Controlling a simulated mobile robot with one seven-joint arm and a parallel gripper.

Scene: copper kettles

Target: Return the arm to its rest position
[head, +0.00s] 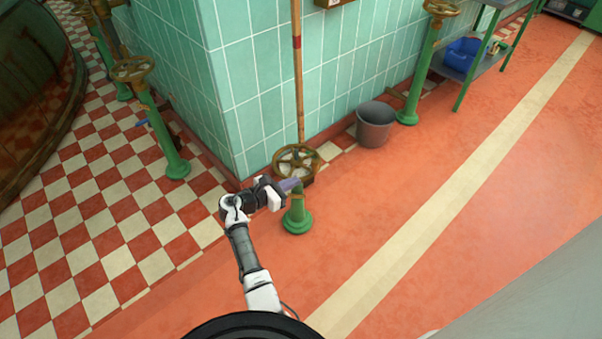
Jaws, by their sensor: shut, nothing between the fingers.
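My arm reaches forward from the bottom middle of the head view. My gripper (288,186) is at its end, shut, with nothing seen held in it. It is close to a short green valve post (297,215) with a brass handwheel (296,161) on top. The gripper shows in front of the upper part of the post, just below the wheel. I cannot tell whether it touches the post or the wheel.
A green tiled wall (265,90) stands behind the post, with a wooden pole leaning there. A grey bucket (375,126) stands to the right. Another green valve post (170,140) stands left. A shelf with a blue basin (461,54) is far right. The orange floor (400,210) is clear.

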